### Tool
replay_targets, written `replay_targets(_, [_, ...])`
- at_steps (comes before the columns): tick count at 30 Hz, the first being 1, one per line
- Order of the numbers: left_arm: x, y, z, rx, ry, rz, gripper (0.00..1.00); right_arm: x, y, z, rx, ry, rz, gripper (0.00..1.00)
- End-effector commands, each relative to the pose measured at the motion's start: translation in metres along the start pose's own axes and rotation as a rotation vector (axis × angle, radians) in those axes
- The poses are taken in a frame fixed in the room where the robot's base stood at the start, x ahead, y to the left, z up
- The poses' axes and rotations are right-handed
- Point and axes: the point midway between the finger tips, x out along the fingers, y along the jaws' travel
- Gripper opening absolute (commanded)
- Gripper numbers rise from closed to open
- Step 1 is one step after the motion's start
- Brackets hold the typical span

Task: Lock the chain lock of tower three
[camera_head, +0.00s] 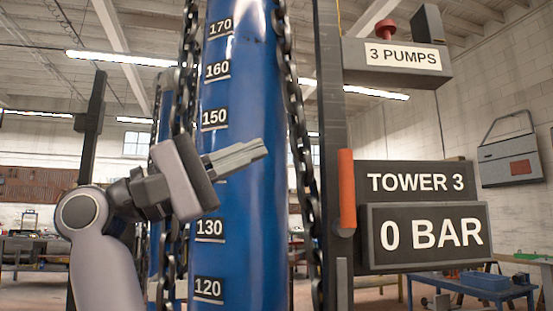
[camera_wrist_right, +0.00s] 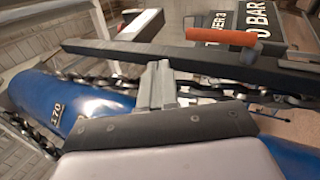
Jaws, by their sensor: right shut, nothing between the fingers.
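The blue tower (camera_head: 243,90) stands upright with a scale of numbers; it also shows in the right wrist view (camera_wrist_right: 85,112). Dark chains hang on both sides; one is the right-hand chain (camera_head: 297,120). An orange handle (camera_head: 347,190) sits upright on the dark post (camera_head: 330,90) beside the TOWER 3 sign (camera_head: 416,183). The handle also shows in the right wrist view (camera_wrist_right: 222,37). I cannot tell which part is the chain lock. My right gripper (camera_head: 262,151) is shut and empty, in front of the tower, left of the handle. My left gripper is out of view.
A 0 BAR display (camera_head: 427,235) is under the sign. Above is a 3 PUMPS box (camera_head: 395,60) with a red knob (camera_head: 385,29). A blue workbench (camera_head: 470,290) stands at the lower right. The post and signs bound the space right of the tower.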

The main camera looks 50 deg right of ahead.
Motion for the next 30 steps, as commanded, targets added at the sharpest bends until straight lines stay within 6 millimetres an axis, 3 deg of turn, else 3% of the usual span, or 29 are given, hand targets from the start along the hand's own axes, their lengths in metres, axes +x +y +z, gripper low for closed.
replay_targets(9, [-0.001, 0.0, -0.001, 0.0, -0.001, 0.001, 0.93, -0.028, 0.014, 0.001, 0.001, 0.0, 0.001, 0.0])
replay_targets(30, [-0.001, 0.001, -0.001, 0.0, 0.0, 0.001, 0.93, -0.032, 0.015, 0.0, -0.003, 0.0, 0.005, 0.0])
